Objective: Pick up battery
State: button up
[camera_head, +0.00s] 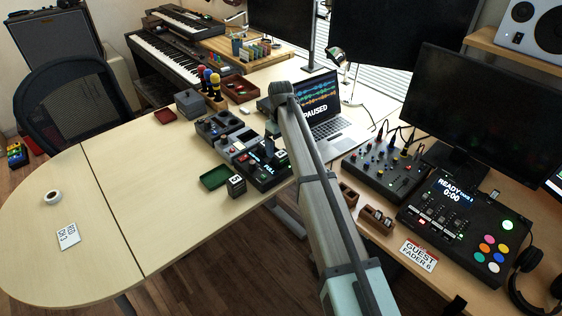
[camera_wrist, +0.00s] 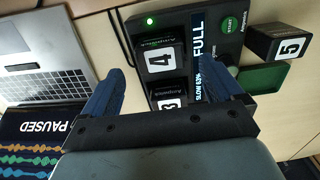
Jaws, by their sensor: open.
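My gripper (camera_wrist: 167,72) is open in the wrist view, its two blue fingers wide apart with nothing held. Beyond and between the fingers is a black charger (camera_wrist: 176,22) with a green light and a screen reading FULL and SLOW 63%. A dark battery labelled 4 (camera_wrist: 158,56) sits in it, with a battery labelled 3 (camera_wrist: 168,97) beside it, partly hidden by my gripper. A battery labelled 5 (camera_wrist: 276,43) stands outside the charger at the right. In the head view the charger (camera_head: 262,176) is partly behind my arm, and battery 5 (camera_head: 236,187) stands in front of it.
A green tray (camera_head: 214,177) lies beside battery 5. Grey docks (camera_head: 217,127) stand behind the charger. A laptop (camera_head: 330,122) reading PAUSED is close by. A mixer (camera_head: 386,170) and control panel (camera_head: 465,225) are on the right desk. The left table is largely clear.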

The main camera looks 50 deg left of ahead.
aim_at(281, 154)
jog(key=shift+d+f, duration=0.15)
jog(key=shift+f, duration=2.45)
jog(key=c, duration=1.3)
